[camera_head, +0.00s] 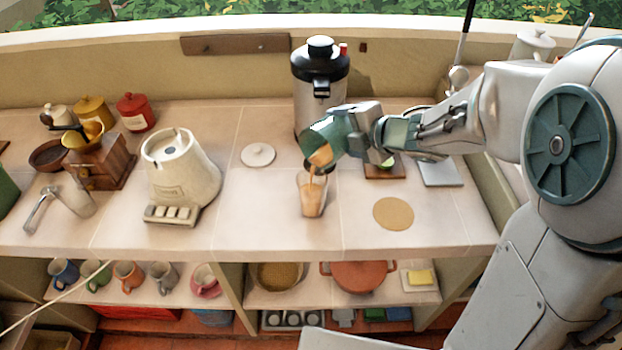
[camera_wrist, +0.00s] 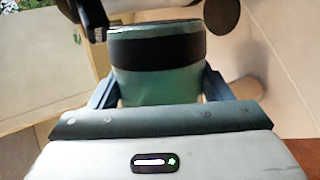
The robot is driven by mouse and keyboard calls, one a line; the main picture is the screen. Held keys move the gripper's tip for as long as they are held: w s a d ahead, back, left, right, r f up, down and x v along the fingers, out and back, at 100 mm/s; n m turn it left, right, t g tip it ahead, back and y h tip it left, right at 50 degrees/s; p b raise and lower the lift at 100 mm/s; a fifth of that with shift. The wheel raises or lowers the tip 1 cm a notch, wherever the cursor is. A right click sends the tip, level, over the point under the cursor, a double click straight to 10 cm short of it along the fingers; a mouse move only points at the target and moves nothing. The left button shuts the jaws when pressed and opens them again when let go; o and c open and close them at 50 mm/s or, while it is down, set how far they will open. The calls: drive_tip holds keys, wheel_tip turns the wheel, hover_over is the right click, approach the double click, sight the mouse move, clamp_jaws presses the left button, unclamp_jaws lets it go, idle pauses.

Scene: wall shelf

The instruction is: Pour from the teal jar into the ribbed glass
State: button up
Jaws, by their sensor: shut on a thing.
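The teal jar (camera_head: 320,138) is tilted over the ribbed glass (camera_head: 311,197), its mouth down and to the left, just above the glass's rim. Orange-brown stuff shows in the jar's mouth and a stream of it runs down into the glass. The glass stands upright on the counter and holds some of the same orange-brown stuff. My gripper (camera_head: 357,142) is shut around the jar from the right. In the wrist view the jar (camera_wrist: 155,85), with a dark band, sits between my gripper's fingers (camera_wrist: 160,95).
A black and steel urn (camera_head: 318,90) stands close behind the jar. A cream appliance (camera_head: 180,165) is to the left, and a white lid (camera_head: 258,155) lies between. A round tan mat (camera_head: 393,214) lies to the right of the glass. The counter's front edge is near the glass.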

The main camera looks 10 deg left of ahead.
drive_tip(key=shift+s+a+r+n+t+b, duration=0.15)
drive_tip(key=shift+s+r+n+t+b, duration=0.25)
drive_tip(key=shift+b, duration=0.55)
drive_tip(key=p, duration=0.3)
drive_tip(key=shift+w+d+r+m+g, duration=0.2)
drive_tip(key=shift+w+m+g, duration=0.1)
drive_tip(key=shift+g, duration=0.1)
drive_tip(key=shift+w+d+f+m+g+y+p, duration=0.15)
drive_tip(key=shift+w+f+m+g+p, duration=0.2)
drive_tip(key=shift+f+p, duration=0.15)
drive_tip(key=shift+w+d+f+m+g+y+p, duration=0.15)
drive_tip(key=shift+w+f+m+g+p, duration=0.15)
drive_tip(key=shift+f+p, duration=0.2)
drive_tip(key=shift+w+f, duration=0.15)
drive_tip(key=shift+f, duration=0.2)
